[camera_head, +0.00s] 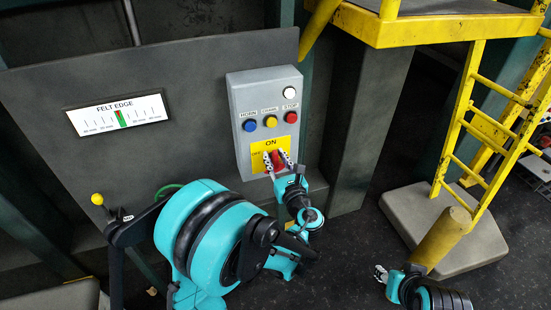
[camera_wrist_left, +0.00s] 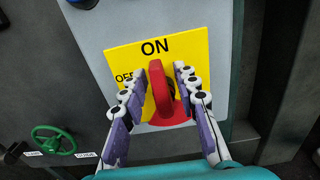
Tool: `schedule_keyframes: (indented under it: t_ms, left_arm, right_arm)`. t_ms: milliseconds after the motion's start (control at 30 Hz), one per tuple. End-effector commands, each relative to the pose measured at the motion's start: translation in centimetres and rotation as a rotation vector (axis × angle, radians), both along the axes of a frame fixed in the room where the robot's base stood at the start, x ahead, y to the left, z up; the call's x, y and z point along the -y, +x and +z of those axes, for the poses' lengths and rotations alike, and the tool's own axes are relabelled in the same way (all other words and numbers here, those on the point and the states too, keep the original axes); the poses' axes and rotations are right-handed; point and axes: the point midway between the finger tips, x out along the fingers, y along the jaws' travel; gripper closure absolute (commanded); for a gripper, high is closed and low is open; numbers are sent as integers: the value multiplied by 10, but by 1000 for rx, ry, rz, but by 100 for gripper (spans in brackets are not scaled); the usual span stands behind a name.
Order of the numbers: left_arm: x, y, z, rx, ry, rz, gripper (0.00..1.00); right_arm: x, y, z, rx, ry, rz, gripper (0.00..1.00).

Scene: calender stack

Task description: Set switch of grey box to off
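The grey box (camera_head: 240,95) is mounted on the dark wall panel. Its red rotary switch (camera_head: 277,158) sits on a yellow plate (camera_wrist_left: 190,45) low on the box. In the left wrist view the switch handle (camera_wrist_left: 159,92) points up, near the ON label. The OFF label lies to its left, partly covered by a finger. My left gripper (camera_head: 278,163) is open, with one finger on each side of the handle and a visible gap on both sides in the left wrist view (camera_wrist_left: 159,68). My right gripper (camera_head: 380,273) is far off at the lower right, too small to read.
Blue (camera_head: 249,125), yellow (camera_head: 271,121) and red (camera_head: 291,117) buttons and a white one (camera_head: 290,93) sit above the switch. A yellow ladder (camera_head: 463,130) and platform stand at the right. A yellow-knobbed lever (camera_head: 97,199) is at the left. A green handwheel (camera_wrist_left: 54,139) is lower left.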

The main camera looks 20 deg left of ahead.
Motion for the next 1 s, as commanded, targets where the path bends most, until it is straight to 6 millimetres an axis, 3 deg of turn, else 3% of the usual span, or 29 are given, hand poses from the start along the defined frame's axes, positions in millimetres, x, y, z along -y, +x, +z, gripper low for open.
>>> schedule_keyframes:
  t_ms: [33, 100, 567, 1000]
  left_arm:
    - [0, 0, 0, 0, 0, 0, 89]
    - [0, 0, 0, 0, 0, 0, 100]
    - [-1, -1, -1, 32, -48, 0, 100]
    - [-9, -6, -4, 226, -334, 1, 100]
  right_arm:
    - [0, 0, 0, 0, 0, 0, 60]
    - [0, 0, 0, 0, 0, 0, 60]
    - [0, 0, -4, 0, 0, 0, 60]
    - [0, 0, -23, 0, 0, 0, 60]
